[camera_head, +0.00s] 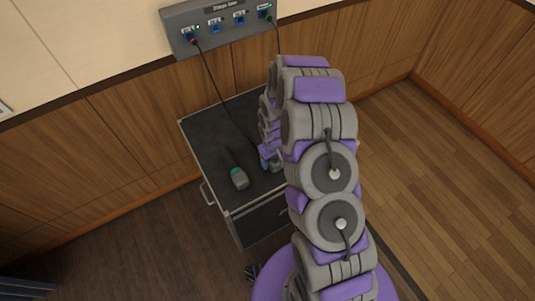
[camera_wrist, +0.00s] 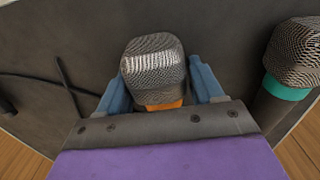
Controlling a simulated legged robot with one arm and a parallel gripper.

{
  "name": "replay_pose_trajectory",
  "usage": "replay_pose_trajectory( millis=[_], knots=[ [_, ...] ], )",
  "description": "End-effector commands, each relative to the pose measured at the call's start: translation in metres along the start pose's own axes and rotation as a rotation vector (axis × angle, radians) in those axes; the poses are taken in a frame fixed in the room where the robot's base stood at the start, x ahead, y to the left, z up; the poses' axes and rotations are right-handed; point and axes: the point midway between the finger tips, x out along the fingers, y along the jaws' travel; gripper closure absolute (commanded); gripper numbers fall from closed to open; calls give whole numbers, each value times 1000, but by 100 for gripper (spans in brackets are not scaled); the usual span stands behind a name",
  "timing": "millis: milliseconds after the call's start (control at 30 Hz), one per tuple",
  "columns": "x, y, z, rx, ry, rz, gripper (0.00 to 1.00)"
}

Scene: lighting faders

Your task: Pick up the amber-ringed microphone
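The amber-ringed microphone (camera_wrist: 153,68) has a silver mesh head and an orange band, seen in the wrist view. Its head lies between the two blue fingers of my gripper (camera_wrist: 157,74). The fingers stand apart on either side of it, and I see no clear grip on it. Its handle is hidden under the gripper's body. In the head view my gripper (camera_head: 268,158) is low at the case top, and my arm hides this microphone. A teal-ringed microphone (camera_head: 238,177) lies to the left there; it shows at the right of the wrist view (camera_wrist: 289,89).
Both microphones are on a dark-topped case (camera_head: 208,127) with metal edges and a side handle. A grey wall panel (camera_head: 227,22) with several sockets hangs above, and dark cables run down from it. Wooden walls stand behind; floor (camera_head: 440,190) at right is clear.

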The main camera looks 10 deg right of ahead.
Motion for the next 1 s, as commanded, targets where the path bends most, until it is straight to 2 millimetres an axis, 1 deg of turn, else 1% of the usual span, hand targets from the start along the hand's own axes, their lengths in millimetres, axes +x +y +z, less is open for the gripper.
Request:
replay_pose_trajectory(
  millis=[33,67,467,767,867,1000],
  knots=[
    [0,0,0,0,0,0,39],
    [0,0,0,0,0,0,42],
    [0,0,0,0,-1,0,79],
    [-2,0,0,0,0,0,80],
    [-8,0,0,0,0,0,80],
    [-22,0,0,-1,-1,0,80]
  ],
)
